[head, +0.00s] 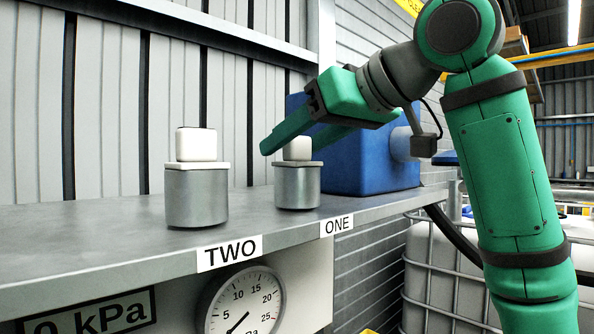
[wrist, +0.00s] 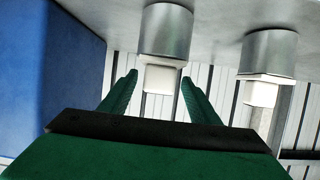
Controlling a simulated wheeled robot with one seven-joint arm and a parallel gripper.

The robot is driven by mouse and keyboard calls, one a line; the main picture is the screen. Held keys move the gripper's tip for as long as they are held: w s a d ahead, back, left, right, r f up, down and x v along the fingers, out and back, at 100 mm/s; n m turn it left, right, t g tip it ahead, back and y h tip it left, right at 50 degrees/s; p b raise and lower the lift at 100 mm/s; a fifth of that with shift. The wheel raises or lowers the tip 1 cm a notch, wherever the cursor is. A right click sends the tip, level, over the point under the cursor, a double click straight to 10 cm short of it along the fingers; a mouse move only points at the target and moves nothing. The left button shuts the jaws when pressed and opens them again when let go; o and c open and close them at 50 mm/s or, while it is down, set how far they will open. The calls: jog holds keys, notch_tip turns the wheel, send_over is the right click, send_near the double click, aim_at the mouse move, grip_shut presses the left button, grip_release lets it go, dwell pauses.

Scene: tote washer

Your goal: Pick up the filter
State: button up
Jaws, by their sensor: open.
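Two filters stand upright on a grey shelf (head: 110,232), each a metal cylinder with a white block on top. One filter (head: 297,186) stands above the label ONE, and the other filter (head: 196,196) stands above the label TWO. My gripper (head: 290,142) is open at the filter by ONE, with its green fingers level with the white block, which they partly hide. In the wrist view this filter (wrist: 168,32) has its white block between the open fingertips (wrist: 158,82), with gaps at both sides. The filter by TWO (wrist: 268,56) is to the right there, outside the fingers.
A blue box (head: 372,160) stands on the shelf behind the filter by ONE; it also fills the left of the wrist view (wrist: 55,75). A pressure gauge (head: 243,305) is below the shelf edge. The shelf is clear left of TWO.

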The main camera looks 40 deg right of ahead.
aim_at(282, 153)
jog(key=shift+x, duration=2)
jog(key=shift+d+f, duration=0.1)
jog(key=shift+c, duration=0.3)
jog(key=c, duration=1)
jog(key=shift+c, duration=0.5)
jog(key=shift+w, duration=0.1)
